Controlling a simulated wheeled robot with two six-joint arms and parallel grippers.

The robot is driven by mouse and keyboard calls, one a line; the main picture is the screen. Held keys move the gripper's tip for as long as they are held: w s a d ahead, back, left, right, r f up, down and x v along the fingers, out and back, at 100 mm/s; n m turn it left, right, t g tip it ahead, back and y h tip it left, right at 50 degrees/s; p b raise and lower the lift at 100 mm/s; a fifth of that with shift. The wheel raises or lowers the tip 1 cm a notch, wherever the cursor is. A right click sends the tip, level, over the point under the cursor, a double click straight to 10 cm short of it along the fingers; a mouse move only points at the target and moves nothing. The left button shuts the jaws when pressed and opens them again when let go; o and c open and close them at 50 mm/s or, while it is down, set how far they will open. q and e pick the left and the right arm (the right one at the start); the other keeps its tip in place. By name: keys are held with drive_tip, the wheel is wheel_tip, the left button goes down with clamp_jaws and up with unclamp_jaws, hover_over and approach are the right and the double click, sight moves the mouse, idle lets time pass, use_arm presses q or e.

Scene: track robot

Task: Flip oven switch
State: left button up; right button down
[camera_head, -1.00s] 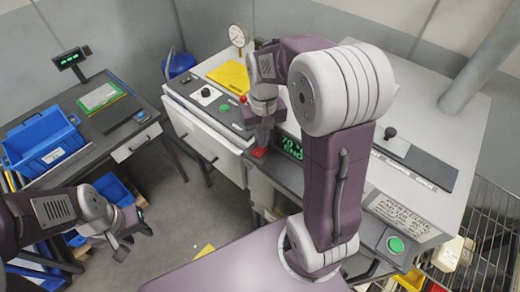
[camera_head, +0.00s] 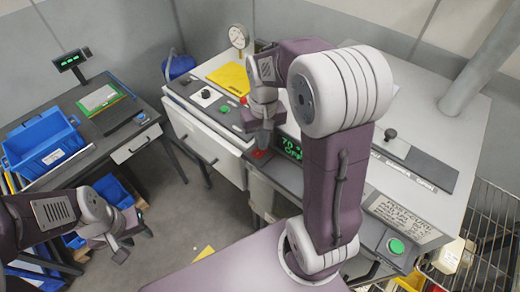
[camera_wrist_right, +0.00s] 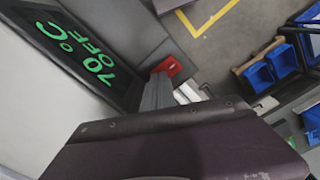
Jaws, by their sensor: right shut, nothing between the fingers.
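The oven (camera_head: 395,163) is the pale cabinet at the right, with a dark front strip. Its red switch (camera_head: 261,154) sits left of the green-lettered display (camera_head: 291,149). In the right wrist view the display (camera_wrist_right: 85,45) reads 70°C OFF, and the red switch (camera_wrist_right: 168,67) shows just past the fingertips. My right gripper (camera_head: 265,141) is shut and empty, pointing down at the switch; its tips partly hide it, so I cannot tell whether they touch. In the wrist view its fingers (camera_wrist_right: 158,92) are together. My left gripper (camera_head: 134,238) is open and empty at lower left, far from the oven.
A dark table (camera_head: 92,150) at left holds a blue crate (camera_head: 45,150) and a small display (camera_head: 70,58). A yellow sheet (camera_head: 230,77) and a gauge (camera_head: 239,36) are on the white cabinet behind my right gripper. A green button (camera_head: 396,246) is at lower right.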

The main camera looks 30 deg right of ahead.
wheel_tip(320, 180, up, 6)
drive_tip(key=p, duration=0.5)
drive_tip(key=shift+r, duration=0.2)
